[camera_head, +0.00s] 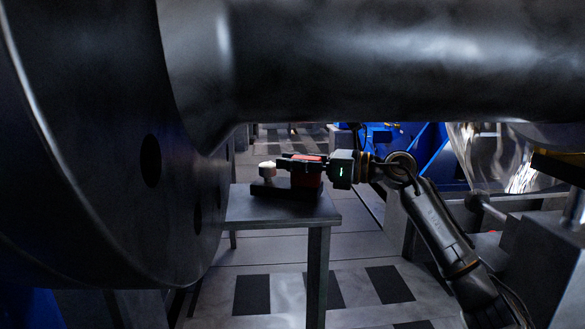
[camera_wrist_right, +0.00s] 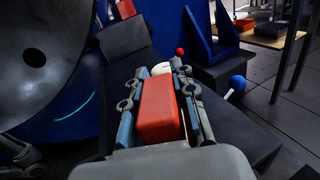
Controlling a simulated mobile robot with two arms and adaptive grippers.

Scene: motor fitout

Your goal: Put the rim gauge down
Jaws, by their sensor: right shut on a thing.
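The rim gauge, a red block (camera_head: 308,178), is at the small grey table (camera_head: 325,212) in the head view. A pale rounded piece (camera_head: 267,170) shows at its left end. My right gripper (camera_head: 300,160) comes in from the right and is shut on the red block. The wrist view shows the red block (camera_wrist_right: 158,108) between both fingers (camera_wrist_right: 160,100). A dark block (camera_head: 285,190) lies directly under the gauge on the table; I cannot tell whether they touch. My left gripper is not seen.
A huge dark shaft (camera_head: 400,60) and round flange (camera_head: 100,150) fill the upper and left head view, close to the table's left side. The wrist view shows a red ball (camera_wrist_right: 180,52) and a blue ball (camera_wrist_right: 237,83). The table's front right is bare.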

